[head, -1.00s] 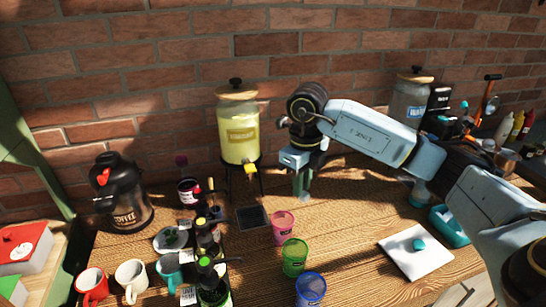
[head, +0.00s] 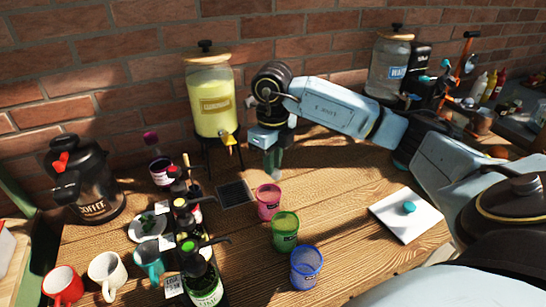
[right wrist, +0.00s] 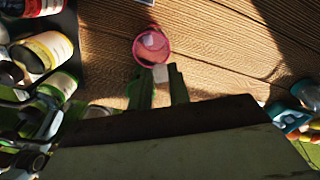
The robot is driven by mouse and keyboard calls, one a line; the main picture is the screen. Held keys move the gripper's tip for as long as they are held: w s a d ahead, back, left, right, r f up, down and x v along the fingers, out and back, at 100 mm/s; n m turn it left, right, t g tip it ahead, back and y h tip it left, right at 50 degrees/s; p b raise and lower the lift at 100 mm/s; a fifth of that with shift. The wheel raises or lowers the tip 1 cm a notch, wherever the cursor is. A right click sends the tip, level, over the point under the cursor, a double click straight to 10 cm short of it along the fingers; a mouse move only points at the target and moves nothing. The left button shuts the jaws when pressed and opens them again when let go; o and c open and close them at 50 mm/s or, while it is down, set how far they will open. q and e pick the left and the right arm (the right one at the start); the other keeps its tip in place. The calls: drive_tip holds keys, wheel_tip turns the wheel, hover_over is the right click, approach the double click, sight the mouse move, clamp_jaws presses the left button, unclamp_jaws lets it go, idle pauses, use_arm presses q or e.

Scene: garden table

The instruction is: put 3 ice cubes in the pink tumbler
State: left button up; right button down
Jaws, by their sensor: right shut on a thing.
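The pink tumbler (head: 268,203) stands upright on the wooden table, in line with a green and a blue tumbler. In the right wrist view I look down into the pink tumbler (right wrist: 151,34); a pale, cube-like patch shows inside it. My right gripper (head: 273,172) hangs fingers down just behind and above the pink tumbler. In the wrist view its fingers (right wrist: 159,82) are closed on a pale ice cube (right wrist: 160,73), beside the tumbler's rim in the picture. The cube cannot be made out in the head view. My left gripper is out of view.
The green tumbler (head: 285,231) and blue tumbler (head: 306,267) stand in front of the pink one. Bottles (head: 203,280) and mugs (head: 107,272) crowd the left. The lemonade dispenser (head: 211,105) stands behind. A white board (head: 405,222) lies right.

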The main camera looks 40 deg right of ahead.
drive_tip(key=c, duration=1.7)
unclamp_jaws()
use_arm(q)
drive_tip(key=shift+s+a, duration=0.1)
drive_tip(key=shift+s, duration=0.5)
use_arm(e)
drive_tip(key=o, duration=0.5)
drive_tip(key=shift+c, duration=0.2)
use_arm(q)
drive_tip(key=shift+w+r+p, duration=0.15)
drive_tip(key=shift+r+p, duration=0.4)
drive_tip(key=shift+p, duration=0.1)
use_arm(e)
wheel_tip(320, 180, up, 13)
drive_tip(key=shift+r, duration=0.2)
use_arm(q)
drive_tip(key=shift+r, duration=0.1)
